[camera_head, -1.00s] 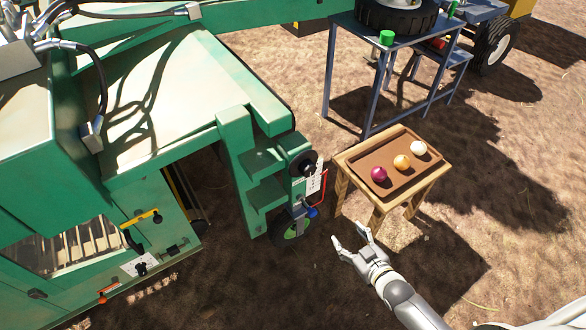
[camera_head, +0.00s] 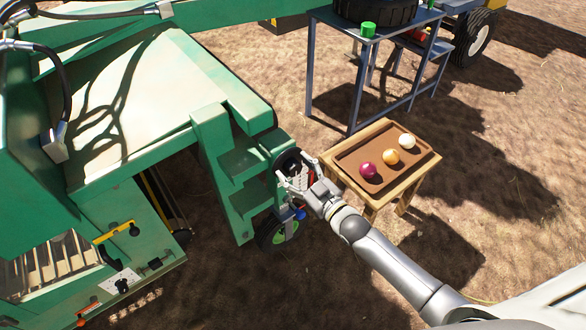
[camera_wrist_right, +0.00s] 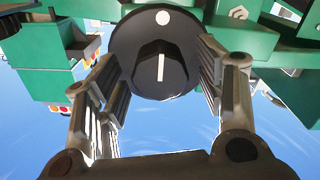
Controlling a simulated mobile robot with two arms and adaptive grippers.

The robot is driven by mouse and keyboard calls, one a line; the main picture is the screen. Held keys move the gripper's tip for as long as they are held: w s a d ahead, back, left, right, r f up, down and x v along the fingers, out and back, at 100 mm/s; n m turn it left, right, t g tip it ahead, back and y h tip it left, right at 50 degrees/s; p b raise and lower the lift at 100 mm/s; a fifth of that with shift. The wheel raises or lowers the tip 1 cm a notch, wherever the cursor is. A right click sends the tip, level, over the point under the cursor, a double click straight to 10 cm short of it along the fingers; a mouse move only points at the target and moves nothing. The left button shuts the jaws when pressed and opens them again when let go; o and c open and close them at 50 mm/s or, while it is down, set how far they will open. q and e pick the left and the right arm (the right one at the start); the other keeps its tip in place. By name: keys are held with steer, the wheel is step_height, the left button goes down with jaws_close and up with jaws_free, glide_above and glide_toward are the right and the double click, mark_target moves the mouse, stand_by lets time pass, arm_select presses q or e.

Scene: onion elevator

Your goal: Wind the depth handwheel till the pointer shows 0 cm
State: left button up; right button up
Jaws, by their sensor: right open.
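The depth handwheel (camera_head: 287,161) is a dark disc on the end of the green machine's stepped bracket. In the right wrist view the handwheel (camera_wrist_right: 125,42) shows its face, with a white dot near the rim and a black hub (camera_wrist_right: 160,72) with a white line. My right gripper (camera_head: 291,174) is open at the handwheel. In the wrist view its fingers (camera_wrist_right: 158,62) stand on either side of the hub; I cannot tell whether they touch it. The pointer and its scale are hidden behind the gripper. My left gripper is not in view.
A wooden table (camera_head: 412,187) with a brown tray (camera_head: 374,148) of three onions stands close right of the gripper. A blue metal bench (camera_head: 352,115) stands behind.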

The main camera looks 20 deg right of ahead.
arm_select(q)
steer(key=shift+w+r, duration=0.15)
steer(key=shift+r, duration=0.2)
arm_select(e)
steer(key=shift+w+a, duration=0.25)
steer(key=shift+w, duration=0.45)
steer(key=c, duration=1)
steer(key=shift+c, duration=0.2)
